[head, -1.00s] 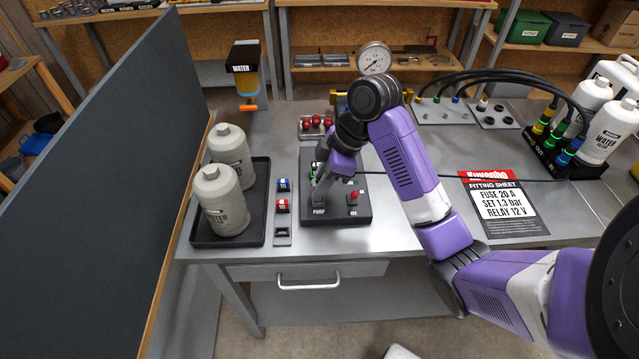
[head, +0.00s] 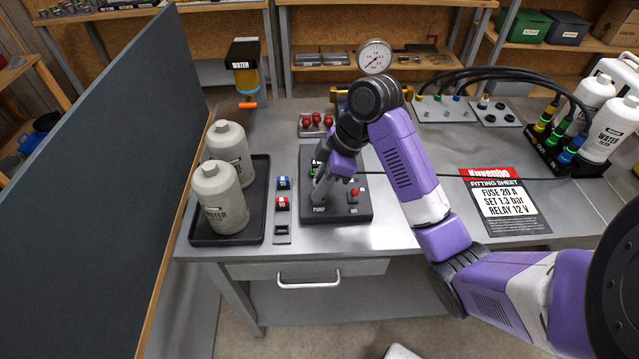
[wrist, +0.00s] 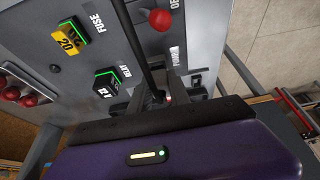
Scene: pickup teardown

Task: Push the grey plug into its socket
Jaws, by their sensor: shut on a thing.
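My gripper (head: 319,194) is low over the front left part of the dark control panel (head: 345,213), beside the PUMP label. In the wrist view its two grey fingers (wrist: 160,98) are shut on the plug, which is mostly hidden between them. A black cable (wrist: 147,45) runs from between the fingers across the panel (wrist: 205,30). The socket is hidden under the fingers, so I cannot tell how deep the plug sits.
Fuse (wrist: 73,36) and relay (wrist: 113,80) modules sit on the panel. A black tray (head: 256,225) with two bottles and a dark partition (head: 110,150) stand left.

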